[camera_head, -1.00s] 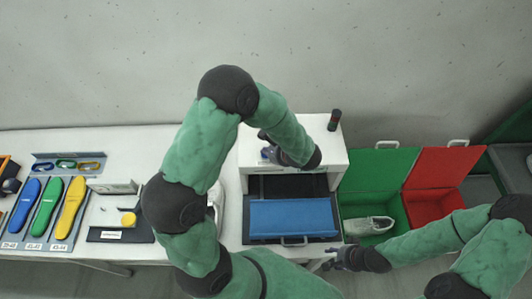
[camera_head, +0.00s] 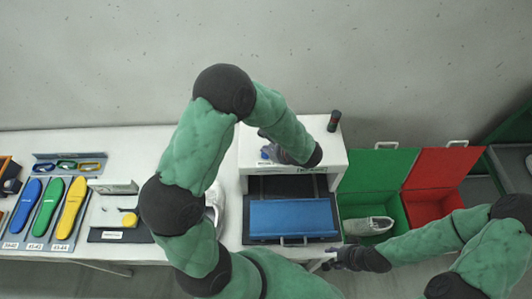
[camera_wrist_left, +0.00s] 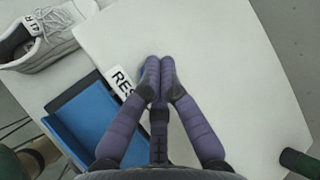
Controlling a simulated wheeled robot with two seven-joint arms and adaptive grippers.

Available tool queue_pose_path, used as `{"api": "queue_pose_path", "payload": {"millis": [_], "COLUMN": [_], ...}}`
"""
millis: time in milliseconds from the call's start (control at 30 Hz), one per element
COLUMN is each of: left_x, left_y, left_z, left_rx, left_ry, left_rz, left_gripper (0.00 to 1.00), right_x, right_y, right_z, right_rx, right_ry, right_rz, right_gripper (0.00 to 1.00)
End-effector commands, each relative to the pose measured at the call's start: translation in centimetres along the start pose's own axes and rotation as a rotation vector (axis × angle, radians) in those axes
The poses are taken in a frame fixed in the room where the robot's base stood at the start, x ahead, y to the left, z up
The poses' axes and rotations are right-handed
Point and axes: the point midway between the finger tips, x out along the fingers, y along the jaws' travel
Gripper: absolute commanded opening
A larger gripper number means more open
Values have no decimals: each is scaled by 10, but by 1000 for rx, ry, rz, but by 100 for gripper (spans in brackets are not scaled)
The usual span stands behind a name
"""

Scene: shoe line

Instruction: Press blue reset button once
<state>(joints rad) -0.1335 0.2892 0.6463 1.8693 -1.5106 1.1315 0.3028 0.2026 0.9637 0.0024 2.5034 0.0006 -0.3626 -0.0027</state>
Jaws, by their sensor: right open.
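The blue reset button (camera_head: 265,153) shows as a small blue patch on top of the white box, just behind a small white label (camera_head: 264,163). In the left wrist view the label (camera_wrist_left: 122,81) reads "RES", the rest covered by my fingers. My left gripper (camera_wrist_left: 158,66) has its fingertips together over the box top beside the label, with nothing seen between them. My right gripper (camera_head: 332,259) is open and empty, in front of the table, right of the blue tray.
A blue tray (camera_head: 290,215) sits in front of the white box (camera_head: 325,150). A dark cylinder (camera_head: 334,120) stands on the box's back right corner. A green bin (camera_head: 350,208) holding a shoe (camera_head: 367,226) and a red bin (camera_head: 425,207) stand at right. Coloured insoles lie at left.

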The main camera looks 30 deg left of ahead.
Motion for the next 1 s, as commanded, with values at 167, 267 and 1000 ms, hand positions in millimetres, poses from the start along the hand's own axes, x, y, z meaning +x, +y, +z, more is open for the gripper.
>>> {"api": "queue_pose_path", "payload": {"millis": [167,267,1000], "left_x": [-1,-4,-35], "left_y": [-1,-4,-25], "left_z": [1,3,26], "left_rx": [-1,-1,0], "left_ry": [0,0,0], "left_rz": [0,-1,0], "left_gripper": [0,0,0], "right_x": [-1,-3,-24], "right_y": [0,-1,-9], "right_z": [0,0,1], "right_rx": [0,0,0], "right_ry": [0,0,0], "right_rz": [0,0,0], "right_gripper": [43,43,43]}}
